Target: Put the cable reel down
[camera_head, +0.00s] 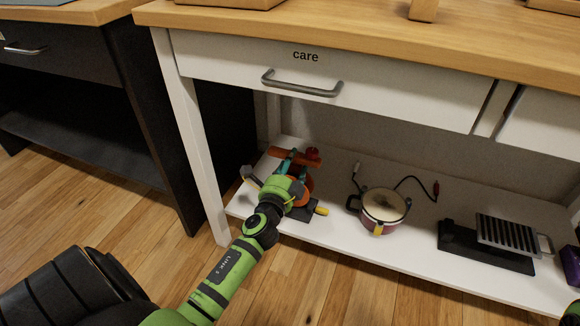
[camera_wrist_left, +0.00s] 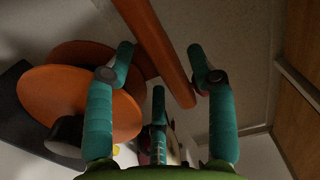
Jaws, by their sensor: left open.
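The cable reel (camera_head: 307,190) is on the white lower shelf at its left end, mostly behind my left gripper in the head view. In the left wrist view the reel (camera_wrist_left: 65,95) shows orange round flanges and a dark hub, beside and partly behind the left-hand finger. My left gripper (camera_head: 291,167) reaches in over the shelf with teal fingers. In the left wrist view the gripper (camera_wrist_left: 165,62) is open, its fingers apart. An orange bar (camera_wrist_left: 152,42) runs between them; whether it touches them or belongs to the reel, I cannot tell.
A lidded pot (camera_head: 383,207) stands mid-shelf with a dark cable (camera_head: 410,181) behind it. A black grill-like device (camera_head: 490,243) is to the right. The white shelf (camera_head: 345,248) has free room in front. A drawer marked "care" (camera_head: 300,80) and a white table leg (camera_head: 192,140) border the opening.

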